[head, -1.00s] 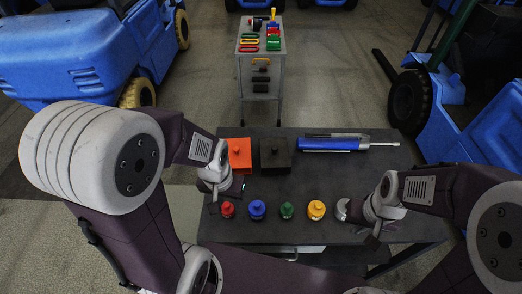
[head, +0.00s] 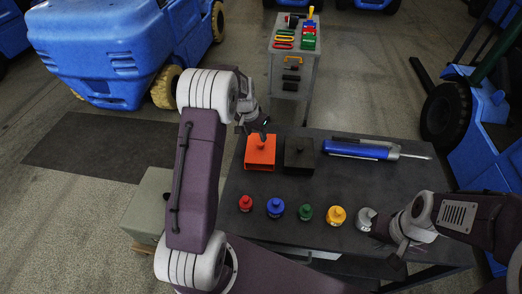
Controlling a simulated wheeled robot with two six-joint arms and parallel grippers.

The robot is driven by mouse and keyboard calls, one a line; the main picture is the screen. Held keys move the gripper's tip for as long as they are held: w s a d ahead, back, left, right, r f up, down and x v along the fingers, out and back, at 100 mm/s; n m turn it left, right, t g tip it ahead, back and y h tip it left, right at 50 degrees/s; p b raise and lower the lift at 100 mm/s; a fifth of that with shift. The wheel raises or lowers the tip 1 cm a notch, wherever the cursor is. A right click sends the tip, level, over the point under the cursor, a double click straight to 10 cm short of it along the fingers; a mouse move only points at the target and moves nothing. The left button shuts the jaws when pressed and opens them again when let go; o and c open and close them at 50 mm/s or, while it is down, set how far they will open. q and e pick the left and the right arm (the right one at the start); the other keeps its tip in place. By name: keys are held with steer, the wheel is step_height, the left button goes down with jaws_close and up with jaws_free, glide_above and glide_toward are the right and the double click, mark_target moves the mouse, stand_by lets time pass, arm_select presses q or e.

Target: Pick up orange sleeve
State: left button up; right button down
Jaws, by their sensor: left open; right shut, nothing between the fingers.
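The orange sleeve (head: 260,155) is a boxy block standing at the back left of the dark table (head: 380,193). A dark part shows at the middle of its top. My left gripper (head: 263,131) is at the sleeve's far upper edge, pointing down toward it, with its jaws open. It is small and dark here, and I cannot tell whether it touches the sleeve. My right gripper (head: 398,254) is shut and empty at the table's front right edge.
A black block (head: 299,158) stands close to the right of the sleeve. A blue and grey tool (head: 372,149) lies further right. Red (head: 245,203), blue (head: 275,207), green (head: 305,212) and yellow (head: 337,215) knobbed pieces stand in front. A loaded cart (head: 293,70) is behind.

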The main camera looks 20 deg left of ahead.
mark_target(261, 143)
arm_select(q)
steer(key=shift+x, duration=1.05)
steer(key=x, duration=0.1)
steer(key=p+x, duration=0.1)
steer(key=x, duration=0.2)
steer(key=shift+w+d+f+p, duration=0.15)
steer(key=shift+d+f+p, duration=0.15)
steer(key=shift+d+p, duration=0.1)
steer(key=shift+w+f, duration=0.1)
steer(key=shift+f, duration=0.05)
jaws_close()
